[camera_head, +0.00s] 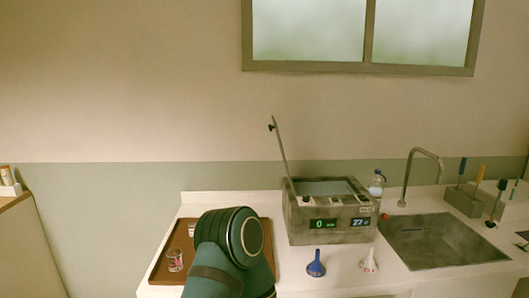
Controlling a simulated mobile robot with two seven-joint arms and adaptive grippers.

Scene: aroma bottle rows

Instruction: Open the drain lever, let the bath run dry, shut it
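The bath (318,235) is a grey metal box standing on the white counter, left of the sink. Its top is open, and a pale surface shows inside; I cannot tell how much liquid it holds. Its front has a green display reading 0 and a blue display that seems to read about 77. A small red part (384,217) shows by its right side, perhaps the drain lever; its position is too small to tell. One of my green arm links covers the front of the brown tray. Neither gripper is in view.
A blue funnel (316,264) and a white funnel (369,261) stand before the bath. The brown tray (164,265) holds small glasses (175,260). A bottle (377,183), sink (440,240), tall tap (408,175) and tool holder (461,203) are right.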

